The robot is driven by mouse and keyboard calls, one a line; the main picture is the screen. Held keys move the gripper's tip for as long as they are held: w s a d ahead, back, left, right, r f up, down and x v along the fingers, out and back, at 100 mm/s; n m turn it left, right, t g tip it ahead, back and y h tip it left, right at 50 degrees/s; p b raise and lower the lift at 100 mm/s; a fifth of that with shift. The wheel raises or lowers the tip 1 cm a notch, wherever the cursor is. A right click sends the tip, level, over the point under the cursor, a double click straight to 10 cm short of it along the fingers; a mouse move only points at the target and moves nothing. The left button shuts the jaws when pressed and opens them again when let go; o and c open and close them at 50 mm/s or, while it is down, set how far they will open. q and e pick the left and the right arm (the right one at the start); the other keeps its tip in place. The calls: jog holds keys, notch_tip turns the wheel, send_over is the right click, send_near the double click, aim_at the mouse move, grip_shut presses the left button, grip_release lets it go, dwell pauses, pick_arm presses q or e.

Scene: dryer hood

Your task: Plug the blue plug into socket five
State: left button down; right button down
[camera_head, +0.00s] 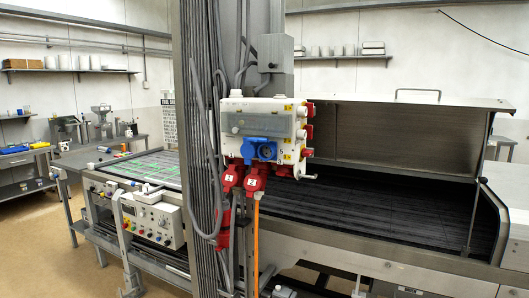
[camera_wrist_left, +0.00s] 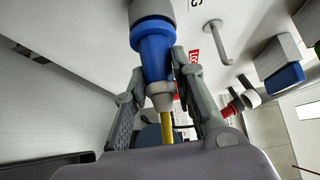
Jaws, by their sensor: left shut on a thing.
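The blue plug (camera_wrist_left: 156,55) fills the upper middle of the left wrist view, with a grey front end at the top edge and a pale collar at its rear. A yellow cable (camera_wrist_left: 167,127) runs down from it. My left gripper (camera_wrist_left: 160,82) is shut on the plug, one finger on each side. In the head view a blue socket (camera_head: 258,150) sits low on the front of the white socket box (camera_head: 262,106). A label resembling a 5 (camera_head: 282,152) is just right of it. I cannot make out my left gripper in the head view. My right gripper is not in view.
Red plugs marked 1 (camera_head: 230,178) and 2 (camera_head: 254,180) hang under the box. Red sockets (camera_head: 309,131) line its right side. A cable-covered column (camera_head: 199,120) stands left of it. The open dryer hood (camera_head: 400,140) is behind right. An orange cable (camera_head: 256,240) hangs below.

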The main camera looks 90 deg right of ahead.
pick_arm(q)
jog(key=shift+s+d, duration=0.3)
jog(key=shift+d, duration=0.65)
jog(key=shift+s+d, duration=0.25)
jog(key=shift+d, duration=0.25)
jog(key=shift+d, duration=0.1)
jog(key=d, duration=0.1)
jog(key=s+d, duration=0.1)
jog(key=d, duration=0.1)
jog(key=shift+s+p, duration=0.2)
jog(key=shift+p, duration=0.1)
dwell(0.4)
jog(key=w+d+p+v, duration=0.1)
jog(key=v, duration=0.8)
jog(key=shift+s+d+p, duration=0.2)
jog(key=shift+d+p, duration=0.2)
